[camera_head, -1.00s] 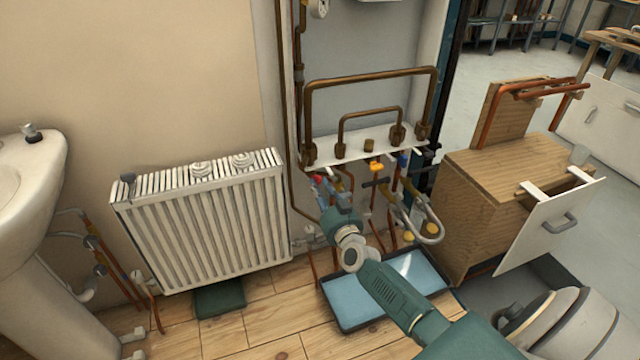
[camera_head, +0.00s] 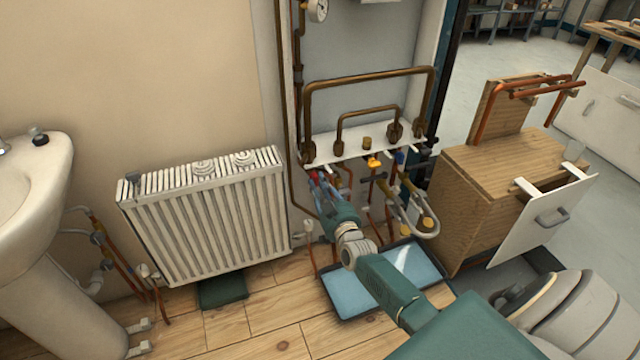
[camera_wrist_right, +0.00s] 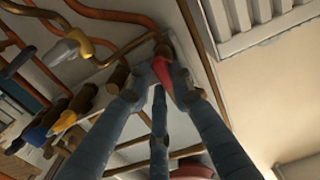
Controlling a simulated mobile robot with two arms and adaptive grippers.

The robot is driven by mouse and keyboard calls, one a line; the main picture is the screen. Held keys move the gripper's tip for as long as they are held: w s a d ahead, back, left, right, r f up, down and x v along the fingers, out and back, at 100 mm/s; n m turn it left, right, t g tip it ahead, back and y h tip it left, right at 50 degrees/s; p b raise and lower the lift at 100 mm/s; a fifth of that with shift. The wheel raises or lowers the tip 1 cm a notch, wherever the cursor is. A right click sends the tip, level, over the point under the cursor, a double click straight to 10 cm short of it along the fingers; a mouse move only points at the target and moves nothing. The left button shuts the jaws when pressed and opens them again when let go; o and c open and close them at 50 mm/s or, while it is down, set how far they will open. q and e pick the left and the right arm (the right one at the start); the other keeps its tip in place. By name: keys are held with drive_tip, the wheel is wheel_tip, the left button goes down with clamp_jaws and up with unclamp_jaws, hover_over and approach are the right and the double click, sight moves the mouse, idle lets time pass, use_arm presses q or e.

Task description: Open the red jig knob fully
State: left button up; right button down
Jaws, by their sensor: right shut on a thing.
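The red jig knob (camera_wrist_right: 163,72) shows between my fingertips in the right wrist view, on a pipe fitting under the white manifold shelf. In the head view a small bit of red (camera_head: 313,173) shows at the shelf's left end, mostly hidden by my fingers. My right gripper (camera_head: 318,180) reaches up to it from below. In the right wrist view its blue-grey fingers (camera_wrist_right: 160,92) are closed around the red knob. How far the knob is turned cannot be told. My left gripper is not in view.
Other valves with yellow (camera_head: 374,162) and blue (camera_head: 398,157) handles sit close to the right under the shelf (camera_head: 352,146). A white radiator (camera_head: 205,215) stands left. A blue tray (camera_head: 356,291) lies on the floor below. A wooden cabinet (camera_head: 470,190) stands right.

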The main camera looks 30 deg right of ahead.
drive_tip(key=shift+f, duration=0.1)
idle(0.3)
drive_tip(key=c, duration=1.5)
unclamp_jaws()
drive_tip(key=shift+s, duration=0.1)
drive_tip(key=v, duration=1.1)
drive_tip(key=shift+s, duration=0.4)
